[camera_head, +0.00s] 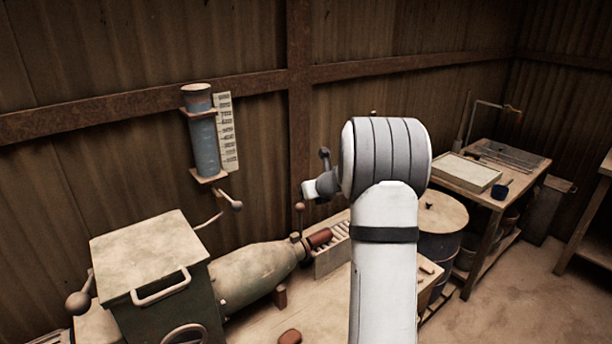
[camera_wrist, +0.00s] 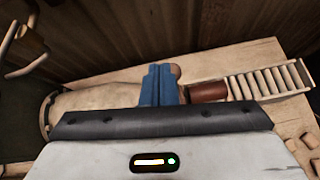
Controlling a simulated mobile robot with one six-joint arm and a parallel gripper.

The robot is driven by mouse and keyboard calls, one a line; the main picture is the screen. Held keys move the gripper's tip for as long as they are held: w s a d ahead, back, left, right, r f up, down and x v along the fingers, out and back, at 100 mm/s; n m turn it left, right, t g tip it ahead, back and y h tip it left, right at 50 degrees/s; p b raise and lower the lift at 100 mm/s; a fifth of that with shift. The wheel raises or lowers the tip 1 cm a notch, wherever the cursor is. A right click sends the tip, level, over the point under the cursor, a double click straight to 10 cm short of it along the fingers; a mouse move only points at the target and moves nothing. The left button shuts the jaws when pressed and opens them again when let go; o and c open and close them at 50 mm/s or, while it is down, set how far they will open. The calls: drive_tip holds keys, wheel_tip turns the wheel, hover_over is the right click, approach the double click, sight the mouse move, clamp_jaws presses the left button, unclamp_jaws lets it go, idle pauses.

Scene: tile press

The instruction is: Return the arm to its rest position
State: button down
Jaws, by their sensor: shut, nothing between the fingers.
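My arm (camera_head: 385,250) rises in the middle of the head view, and its rounded grey joint is bent above the bench. In the wrist view my gripper (camera_wrist: 159,70) shows two blue fingers pressed together with nothing between them. Beyond the fingers lies the extruder barrel (camera_wrist: 95,100), with a reddish-brown clay end (camera_wrist: 208,91) at its mouth. I cannot tell from the wrist view how far the fingers are from the barrel. In the head view the fingers are not clearly visible behind my arm.
The green press hopper (camera_head: 155,265) and its barrel (camera_head: 255,272) stand at left. A slatted rack (camera_head: 331,258) sits by the clay. A blue cylinder (camera_head: 204,145) with a scale hangs on the wall. A drum (camera_head: 440,235) and side table (camera_head: 490,190) stand right; open floor lies front right.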

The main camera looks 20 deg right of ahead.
wheel_tip(320, 180, up, 6)
drive_tip(key=s+a+r+n+g+y, duration=0.2)
drive_tip(key=s+a+r+n+g, duration=0.15)
drive_tip(key=s+a+n, duration=1.4)
drive_tip(key=s+a+f+n+g+h+b, duration=0.1)
drive_tip(key=s+f+n+g+h, duration=0.1)
drive_tip(key=s+n, duration=0.7)
drive_tip(key=s+a+f+n+g+h, duration=0.1)
drive_tip(key=s+f+n, duration=0.3)
drive_tip(key=s+n, duration=0.4)
drive_tip(key=s+g+h, duration=0.1)
drive_tip(key=s, duration=0.4)
drive_tip(key=shift+s+a+n+b, duration=0.35)
drive_tip(key=shift+a, duration=0.05)
drive_tip(key=shift+f, duration=0.1)
